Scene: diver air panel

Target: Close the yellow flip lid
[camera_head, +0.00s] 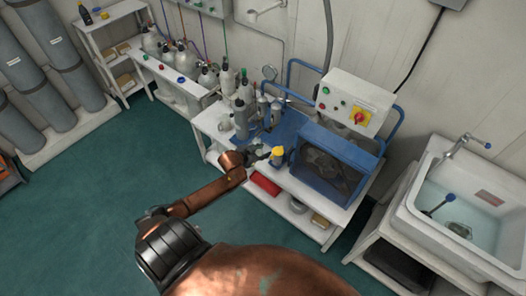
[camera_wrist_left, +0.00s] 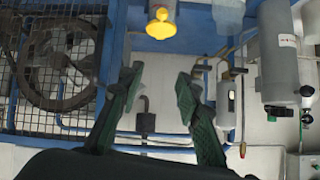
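The yellow flip lid (camera_head: 278,151) is a small yellow piece at the front of the blue machine, left of its caged front. In the left wrist view the yellow lid (camera_wrist_left: 160,27) is at the top centre, a rounded disc with a small knob above it. I cannot tell its exact angle. My left gripper (camera_head: 263,155) is just left of the lid in the head view. In the left wrist view my left gripper (camera_wrist_left: 159,78) has its two green-black fingers spread, with nothing between them; the lid lies beyond the fingertips, apart from them. My right gripper is in neither view.
The blue compressor (camera_head: 332,163) with a mesh guard (camera_wrist_left: 30,110) stands beside the lid. Grey cylinders (camera_head: 241,118) and a steel filter housing (camera_wrist_left: 229,105) stand close on the other side. A white control box (camera_head: 355,102) is above. A sink (camera_head: 470,215) is at the right.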

